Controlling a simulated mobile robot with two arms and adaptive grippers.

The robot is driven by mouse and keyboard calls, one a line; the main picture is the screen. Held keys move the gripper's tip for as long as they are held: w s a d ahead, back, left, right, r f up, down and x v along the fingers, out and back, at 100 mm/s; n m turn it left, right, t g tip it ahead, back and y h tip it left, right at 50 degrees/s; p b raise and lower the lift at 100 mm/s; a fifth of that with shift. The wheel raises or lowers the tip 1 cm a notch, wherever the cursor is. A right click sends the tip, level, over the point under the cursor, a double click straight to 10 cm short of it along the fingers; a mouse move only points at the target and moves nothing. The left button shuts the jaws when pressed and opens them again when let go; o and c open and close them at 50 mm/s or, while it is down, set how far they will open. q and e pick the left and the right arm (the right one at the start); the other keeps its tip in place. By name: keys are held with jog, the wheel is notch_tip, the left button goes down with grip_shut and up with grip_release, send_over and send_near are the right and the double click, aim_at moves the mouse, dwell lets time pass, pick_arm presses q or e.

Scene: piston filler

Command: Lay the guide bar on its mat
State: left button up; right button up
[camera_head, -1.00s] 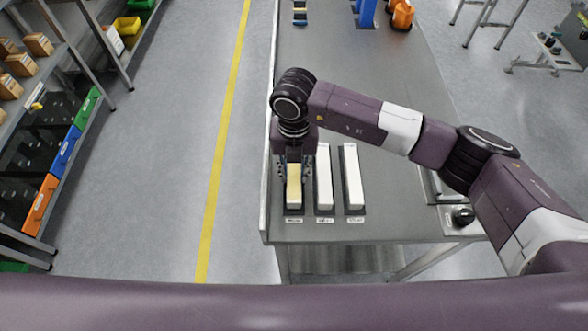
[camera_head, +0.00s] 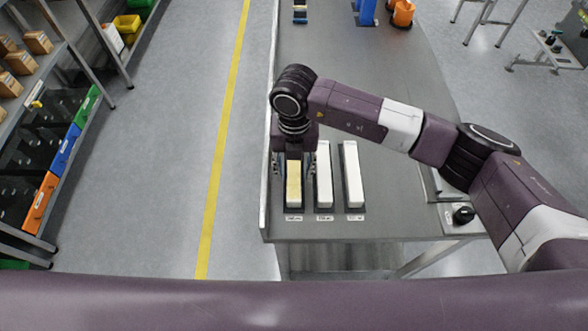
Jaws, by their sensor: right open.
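A pale yellow bar (camera_head: 294,188), which I take for the guide bar, lies lengthwise on a dark mat (camera_head: 294,209) at the near left corner of the table. My right gripper (camera_head: 293,173) is over this bar, pointing down. Its fingers are open, one on each side of the bar, with a gap to it. The far end of the bar is hidden under the gripper. Two white bars, a middle one (camera_head: 324,183) and a right one (camera_head: 353,180), lie parallel to it on dark mats of their own. My left gripper is not in view.
Small labels lie in front of the mats on the grey table (camera_head: 400,222). A black knob (camera_head: 463,215) is at the near right. A blue stand (camera_head: 366,12) and an orange container (camera_head: 402,13) are at the far end.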

aim_at(294, 175)
notch_tip(294, 175, up, 11)
jog(key=b, duration=0.3)
jog(key=shift+r, duration=0.2)
